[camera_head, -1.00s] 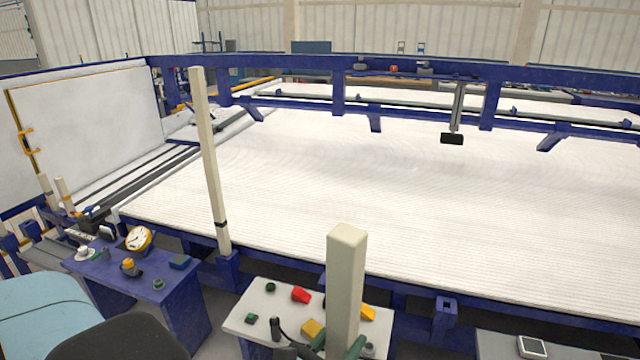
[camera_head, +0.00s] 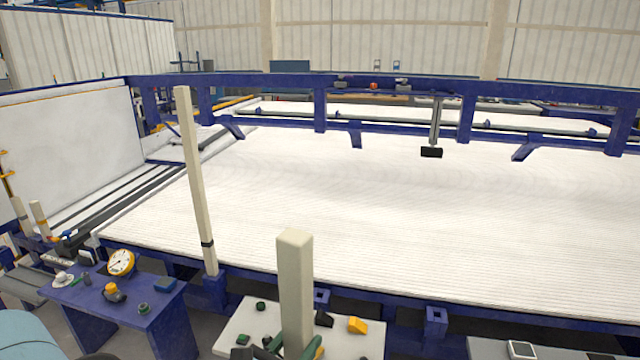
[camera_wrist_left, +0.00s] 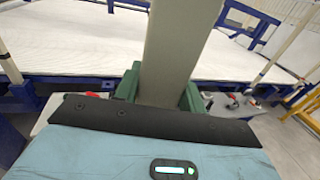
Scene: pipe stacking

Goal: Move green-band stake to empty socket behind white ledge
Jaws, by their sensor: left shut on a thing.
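A thick cream stake (camera_head: 295,285) stands about upright at the bottom of the head view. My left gripper (camera_head: 291,348) is shut on it, with green fingers on either side. In the left wrist view, the same stake (camera_wrist_left: 175,55) rises between the green fingers of my left gripper (camera_wrist_left: 160,92). Its lower end and any green band on it are hidden. The white ledge (camera_head: 235,322) lies beyond and around the stake in the picture. An empty blue socket (camera_head: 321,297) shows just behind the ledge, right of the stake. My right gripper is not in view.
A black-banded cream post (camera_head: 197,185) stands in a blue holder at left. Another open socket (camera_head: 436,316) is farther right. A yellow block (camera_head: 357,325) and small items lie on the ledge. A blue table (camera_head: 120,300) holds a dial. The white slatted bed (camera_head: 400,220) stretches behind.

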